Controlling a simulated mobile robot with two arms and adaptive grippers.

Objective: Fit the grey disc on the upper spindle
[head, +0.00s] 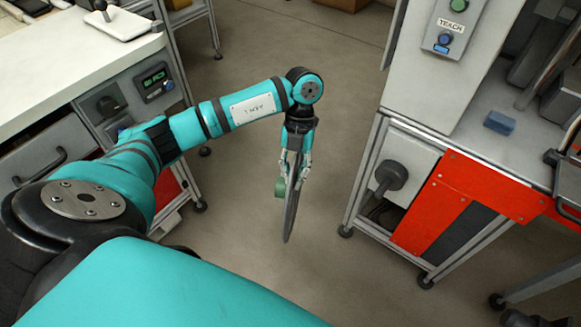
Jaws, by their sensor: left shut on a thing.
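My left gripper (296,172) hangs pointing down in the middle of the head view, over the open floor. It is shut on the grey disc (292,215), which shows almost edge-on and upright. A small green part (280,188) sits against the disc's left side, by the fingers. A dark round spindle (391,175) sticks out of the white panel on the machine at the right, apart from the disc. I cannot tell whether it is the upper one. My right gripper is not in view.
A machine frame (370,150) with red panels (490,187) stands at the right. A blue block (499,122) lies on its shelf. A white-topped bench (60,60) with a drawer handle (40,168) stands at the left. The floor (240,220) between them is clear.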

